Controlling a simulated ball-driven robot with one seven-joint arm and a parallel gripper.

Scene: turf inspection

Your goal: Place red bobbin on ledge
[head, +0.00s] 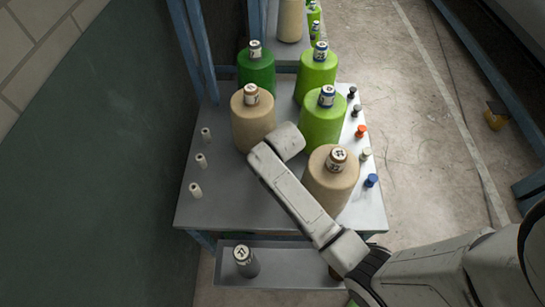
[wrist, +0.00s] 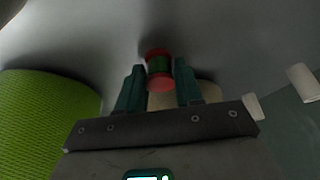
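The red bobbin (wrist: 160,83) has red end discs and a green middle and shows in the wrist view. My gripper (wrist: 160,78) has its two dark teal fingers on either side of it, apparently touching, so it looks shut on the bobbin. The bobbin's far end is close to a grey surface (wrist: 235,35); contact with it is unclear. In the head view my wrist hides the gripper and bobbin. A low grey ledge (head: 300,274) runs below the table's front edge, with a grey cone (head: 245,262) standing at its left.
The grey table (head: 225,208) carries tan cones (head: 252,123) and green cones (head: 322,125) close around my wrist. Small white spools (head: 195,189) line its left edge; coloured ones, including an orange-red spool (head: 361,131), line its right. The front-left tabletop is clear.

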